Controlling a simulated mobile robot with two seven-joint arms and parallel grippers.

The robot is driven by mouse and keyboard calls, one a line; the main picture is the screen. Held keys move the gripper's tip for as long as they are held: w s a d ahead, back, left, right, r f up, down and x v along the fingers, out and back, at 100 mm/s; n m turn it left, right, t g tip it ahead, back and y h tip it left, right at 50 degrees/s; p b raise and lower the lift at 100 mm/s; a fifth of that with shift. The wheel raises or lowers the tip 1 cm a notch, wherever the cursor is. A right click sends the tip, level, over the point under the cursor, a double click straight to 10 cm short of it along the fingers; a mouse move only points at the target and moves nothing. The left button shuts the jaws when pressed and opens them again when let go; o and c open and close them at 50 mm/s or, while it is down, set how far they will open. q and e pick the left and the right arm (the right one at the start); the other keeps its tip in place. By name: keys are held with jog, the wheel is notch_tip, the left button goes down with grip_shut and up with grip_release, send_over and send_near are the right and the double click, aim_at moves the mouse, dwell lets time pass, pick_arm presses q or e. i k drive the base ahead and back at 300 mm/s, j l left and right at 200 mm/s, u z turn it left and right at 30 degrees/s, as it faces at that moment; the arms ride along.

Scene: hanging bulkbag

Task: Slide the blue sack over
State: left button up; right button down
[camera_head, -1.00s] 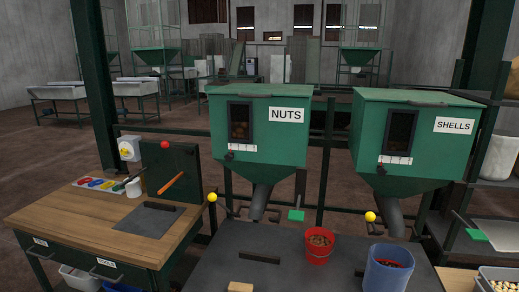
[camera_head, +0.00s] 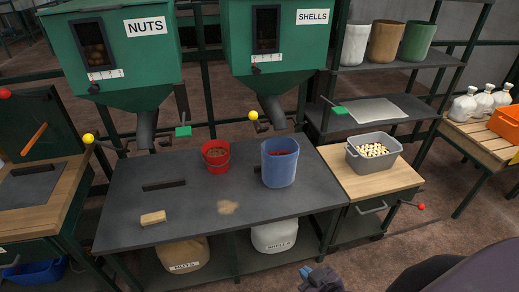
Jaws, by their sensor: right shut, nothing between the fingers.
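The blue sack (camera_head: 280,168) stands upright and open-topped on the dark grey table (camera_head: 185,215), right of its middle. Something red shows inside it. My right gripper (camera_head: 308,272) is at the bottom edge of the view, in front of the table and well apart from the sack. It is shut and empty. My left gripper is out of view.
A red bucket (camera_head: 216,158) stands left of the sack. A brush-like block (camera_head: 153,218) and a tan spill (camera_head: 228,208) lie on the table. A grey bin (camera_head: 373,153) stands to the right. The nuts hopper (camera_head: 110,50) and shells hopper (camera_head: 275,40) hang behind.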

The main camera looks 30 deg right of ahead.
aim_at(279, 161)
jog(key=i+l+z, duration=0.85)
jog(key=i+z, duration=0.15)
jog(key=i, duration=0.2)
